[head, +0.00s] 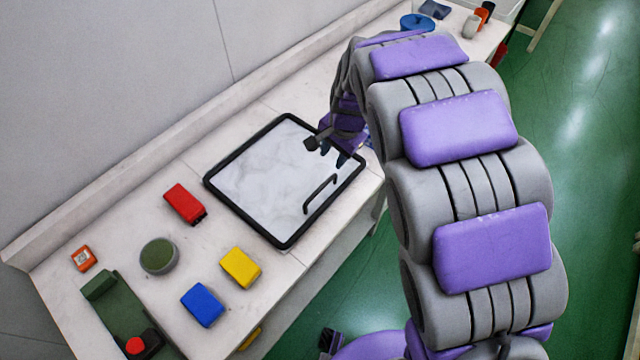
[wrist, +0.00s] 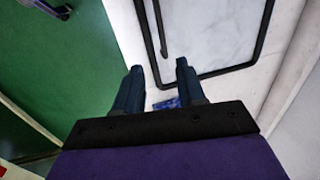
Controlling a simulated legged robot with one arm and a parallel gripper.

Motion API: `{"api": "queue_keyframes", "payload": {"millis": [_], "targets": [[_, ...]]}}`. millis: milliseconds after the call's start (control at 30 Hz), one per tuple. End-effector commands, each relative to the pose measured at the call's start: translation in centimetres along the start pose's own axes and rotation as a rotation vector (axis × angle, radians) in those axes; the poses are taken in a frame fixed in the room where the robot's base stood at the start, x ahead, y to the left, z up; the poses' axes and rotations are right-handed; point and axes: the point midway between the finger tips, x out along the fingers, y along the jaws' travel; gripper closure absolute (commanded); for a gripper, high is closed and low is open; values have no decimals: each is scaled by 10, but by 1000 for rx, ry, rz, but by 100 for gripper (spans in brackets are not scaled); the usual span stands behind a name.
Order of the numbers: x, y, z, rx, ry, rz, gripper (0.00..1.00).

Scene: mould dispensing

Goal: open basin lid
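The basin lid (head: 270,165) is a pale marbled rectangular panel with a black frame, lying shut and flush in the worktop in the head view. A black bar handle (head: 320,194) stands on the lid near its front right edge. In the wrist view the lid (wrist: 215,35) fills the upper middle, with the handle (wrist: 162,30) at its left side. My gripper (head: 335,148) is above the lid's right part, behind the handle. In the wrist view my gripper's dark fingers (wrist: 160,80) are apart with nothing between them.
Red (head: 185,204), yellow (head: 240,268) and blue (head: 202,305) blocks and a round green-topped dish (head: 159,256) lie left of the lid. A blue round container (head: 417,23) stands at the far end. A wall (head: 110,90) runs behind the worktop; green floor (head: 590,150) lies in front.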

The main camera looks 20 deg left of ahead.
Motion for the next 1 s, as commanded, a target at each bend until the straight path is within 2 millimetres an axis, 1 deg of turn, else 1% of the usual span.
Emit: {"api": "queue_keyframes", "payload": {"millis": [167,400,467,700,900,1000], "targets": [[21,-5,2,-1,-1,5,60],[70,-7,4,-1,-2,11,60],[81,-7,4,-1,0,8,60],[127,-2,2,0,-1,6,60],[157,-2,2,-1,-2,5,60],[168,-4,3,-2,0,6,60]]}}
